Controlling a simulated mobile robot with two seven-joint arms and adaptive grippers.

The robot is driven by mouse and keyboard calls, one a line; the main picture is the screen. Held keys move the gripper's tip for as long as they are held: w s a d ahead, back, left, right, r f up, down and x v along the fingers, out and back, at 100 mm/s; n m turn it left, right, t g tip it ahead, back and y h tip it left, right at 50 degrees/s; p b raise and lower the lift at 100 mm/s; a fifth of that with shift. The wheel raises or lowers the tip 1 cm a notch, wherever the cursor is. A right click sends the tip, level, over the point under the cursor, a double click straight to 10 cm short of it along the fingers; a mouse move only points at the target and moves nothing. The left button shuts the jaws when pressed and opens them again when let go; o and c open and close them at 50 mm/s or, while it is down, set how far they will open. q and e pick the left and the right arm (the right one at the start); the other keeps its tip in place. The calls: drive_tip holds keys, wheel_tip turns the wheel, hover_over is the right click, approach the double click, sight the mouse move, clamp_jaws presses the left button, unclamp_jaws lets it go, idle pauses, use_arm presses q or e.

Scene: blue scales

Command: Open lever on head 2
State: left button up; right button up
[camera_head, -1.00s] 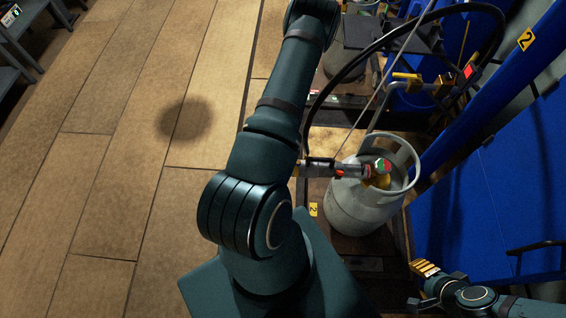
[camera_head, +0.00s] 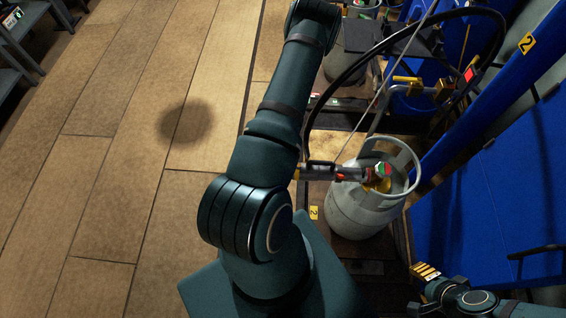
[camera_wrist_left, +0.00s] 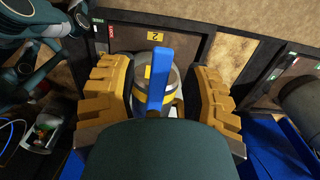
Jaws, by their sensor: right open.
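A grey gas cylinder (camera_head: 365,208) stands upright at the right of the head view, by a yellow label 2 (camera_head: 313,213). A filling head (camera_head: 345,173) lies across its top, partly hidden by my arm. In the left wrist view a blue bar (camera_wrist_left: 159,72), seemingly the lever, rises in front of the cylinder (camera_wrist_left: 178,82). My left gripper (camera_wrist_left: 158,88) is open, with yellow fingers on either side of the bar and visible gaps. It cannot be made out in the head view. My right gripper (camera_head: 425,273) is open and empty at lower right, apart from the cylinder.
A black hose (camera_head: 350,62) arches behind the cylinder. Another filling head with yellow parts (camera_head: 432,88) hangs at upper right. Blue panels (camera_head: 485,195) bound the right side. The wooden floor (camera_head: 110,150) at left is clear.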

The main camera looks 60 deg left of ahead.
use_arm(q)
wheel_tip(320, 180, up, 12)
idle(0.7)
idle(0.4)
